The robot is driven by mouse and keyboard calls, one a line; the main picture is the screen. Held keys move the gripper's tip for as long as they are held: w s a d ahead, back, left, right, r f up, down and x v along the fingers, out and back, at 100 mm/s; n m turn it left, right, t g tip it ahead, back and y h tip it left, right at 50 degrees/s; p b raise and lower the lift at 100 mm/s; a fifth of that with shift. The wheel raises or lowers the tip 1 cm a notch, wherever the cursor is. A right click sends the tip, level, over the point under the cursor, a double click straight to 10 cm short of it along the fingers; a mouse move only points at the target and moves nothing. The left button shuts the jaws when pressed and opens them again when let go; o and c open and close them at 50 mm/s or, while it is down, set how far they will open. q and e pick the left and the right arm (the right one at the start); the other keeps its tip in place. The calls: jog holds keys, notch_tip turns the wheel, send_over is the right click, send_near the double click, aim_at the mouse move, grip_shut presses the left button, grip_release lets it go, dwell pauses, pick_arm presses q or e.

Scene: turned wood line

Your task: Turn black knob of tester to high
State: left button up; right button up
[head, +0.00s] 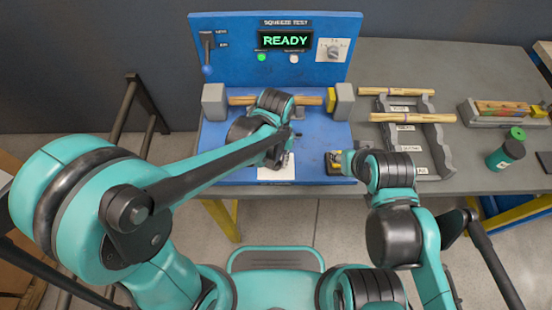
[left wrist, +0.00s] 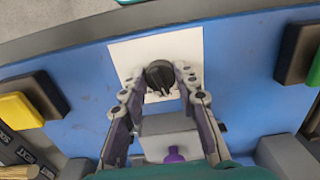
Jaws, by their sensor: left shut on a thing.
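The tester is a blue bench unit with an upright blue panel (head: 230,75) whose display (head: 285,41) reads READY. Its black knob (left wrist: 159,74) sits on a white plate (left wrist: 125,52) on the blue base, and the plate also shows in the head view (head: 272,174). My left gripper (head: 283,162) is down at the plate, its two fingers closed on either side of the knob in the left wrist view (left wrist: 160,84). The knob is hidden in the head view, and its setting is not readable. My right gripper (head: 345,160) is near the base's right side, its fingers unclear.
A wooden bar (head: 310,100) lies between grey blocks behind my left gripper. A yellow button on a dark block (left wrist: 20,111) stands beside the plate. A grey rack (head: 437,140) with wooden bars and a dark green jar (head: 506,153) stand right. The panel carries a grey dial (head: 333,51).

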pick_arm(q)
jog(key=m, duration=0.6)
jog(key=shift+a+m+p, duration=0.1)
jog(key=shift+m+p, duration=0.2)
jog(key=m, duration=0.5)
jog(key=shift+m, duration=0.3)
jog(key=o, duration=1.2)
jog(key=shift+c, duration=0.2)
notch_tip(320, 180, up, 12)
